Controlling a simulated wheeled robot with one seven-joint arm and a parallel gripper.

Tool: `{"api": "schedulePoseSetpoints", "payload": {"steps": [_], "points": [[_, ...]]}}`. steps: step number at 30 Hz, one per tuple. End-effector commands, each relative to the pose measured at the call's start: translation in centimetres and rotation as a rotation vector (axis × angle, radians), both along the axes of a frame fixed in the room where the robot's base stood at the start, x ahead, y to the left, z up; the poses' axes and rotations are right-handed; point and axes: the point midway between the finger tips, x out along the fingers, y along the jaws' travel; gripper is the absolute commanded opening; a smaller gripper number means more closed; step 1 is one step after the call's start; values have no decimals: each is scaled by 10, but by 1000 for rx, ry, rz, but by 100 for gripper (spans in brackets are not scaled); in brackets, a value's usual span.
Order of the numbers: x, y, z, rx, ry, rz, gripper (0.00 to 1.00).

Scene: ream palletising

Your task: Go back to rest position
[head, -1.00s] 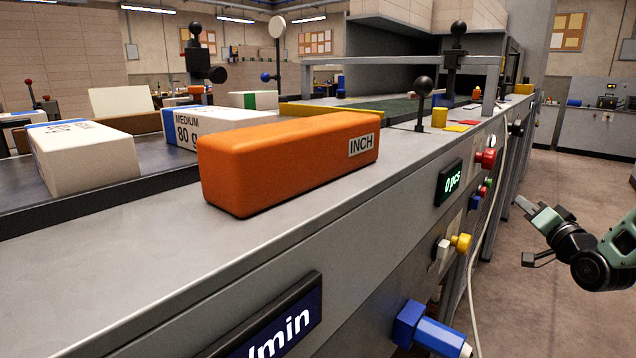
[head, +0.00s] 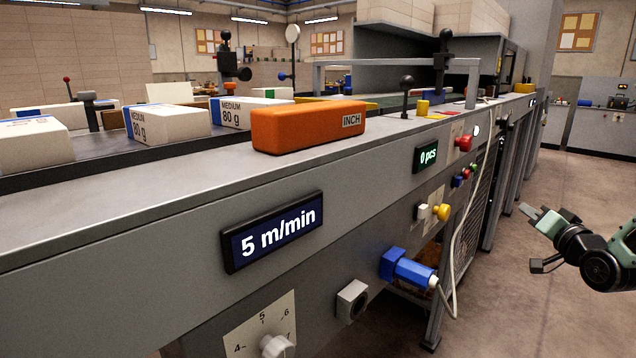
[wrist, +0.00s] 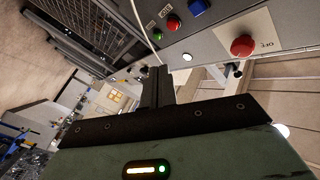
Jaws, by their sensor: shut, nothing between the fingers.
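My gripper (head: 531,213) is at the right of the head view, out over the floor and apart from the machine's side. Its fingers point left, towards the machine. In the wrist view the dark fingers (wrist: 158,88) are together with nothing between them. Beyond them the wrist view shows the machine's panel, with a red button (wrist: 242,46) and a blue button (wrist: 196,6).
The grey conveyor frame (head: 120,220) fills the left and middle. An orange box marked INCH (head: 300,128) lies on its edge. White paper reams (head: 170,124) stand behind. A blue plug (head: 405,268) and a cable (head: 462,240) stick out. Bare floor (head: 510,300) lies to the right.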

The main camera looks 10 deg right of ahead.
Motion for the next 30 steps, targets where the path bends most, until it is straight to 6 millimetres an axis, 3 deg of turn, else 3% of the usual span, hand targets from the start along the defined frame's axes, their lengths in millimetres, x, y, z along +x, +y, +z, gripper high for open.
{"api": "schedulePoseSetpoints", "payload": {"steps": [9, 16, 21, 30], "points": [[4, 46, -22, -121, 246, 40, 0], [-15, 96, -43, -262, 531, 89, 0], [-66, 146, -55, -393, 833, 159, 0], [-165, 205, -58, -475, 1193, 315, 0]]}}
